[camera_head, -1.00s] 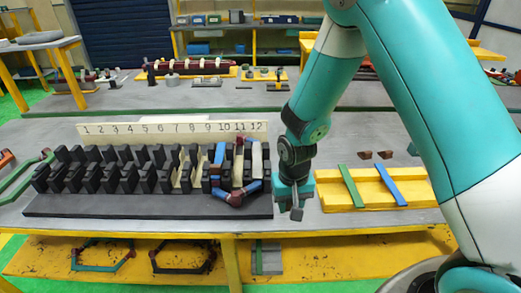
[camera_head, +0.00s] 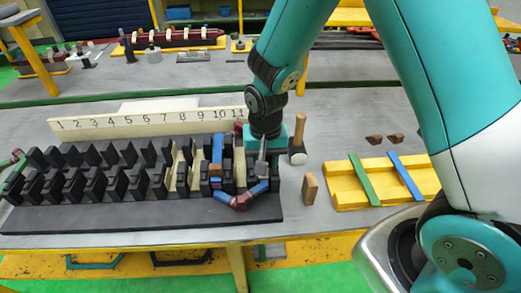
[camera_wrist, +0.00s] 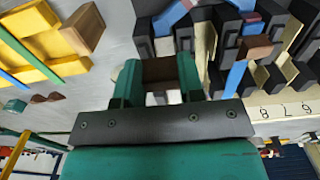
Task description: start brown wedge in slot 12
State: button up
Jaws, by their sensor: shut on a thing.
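My gripper (camera_head: 262,168) is over the right end of the black slotted stator (camera_head: 150,232), around slot 12. In the wrist view my gripper (camera_wrist: 158,78) is shut on a brown wedge (camera_wrist: 158,70) between its two green fingers. The slot 12 label and most of that slot are hidden behind my arm. I cannot tell whether the wedge touches the slot. A blue and red coil (camera_head: 239,202) loops around the front of the last slots. Another brown wedge (camera_head: 215,169) sits at the blue strip near slot 10; it also shows in the wrist view (camera_wrist: 255,48).
The numbered board (camera_head: 120,123) stands behind the stator. A wooden block (camera_head: 311,188) and a mallet (camera_head: 298,153) are just right of my gripper. A yellow tray (camera_head: 340,196) with a green strip and a blue strip lies further right, with two small brown wedges (camera_head: 374,139) behind it.

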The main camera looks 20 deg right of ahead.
aim_at(264, 186)
jog(key=shift+f+b, duration=2.65)
jog(key=shift+f, duration=0.7)
jog(key=shift+f, duration=0.15)
jog(key=shift+w+d, duration=0.2)
jog(key=shift+w, duration=0.5)
jog(key=o, duration=0.8)
jog(key=shift+o, duration=1)
jog(key=shift+w+r, duration=0.1)
jog(key=shift+r, duration=0.3)
notch_tip(264, 186, up, 17)
jog(key=b, duration=0.1)
jog(key=shift+b, duration=0.4)
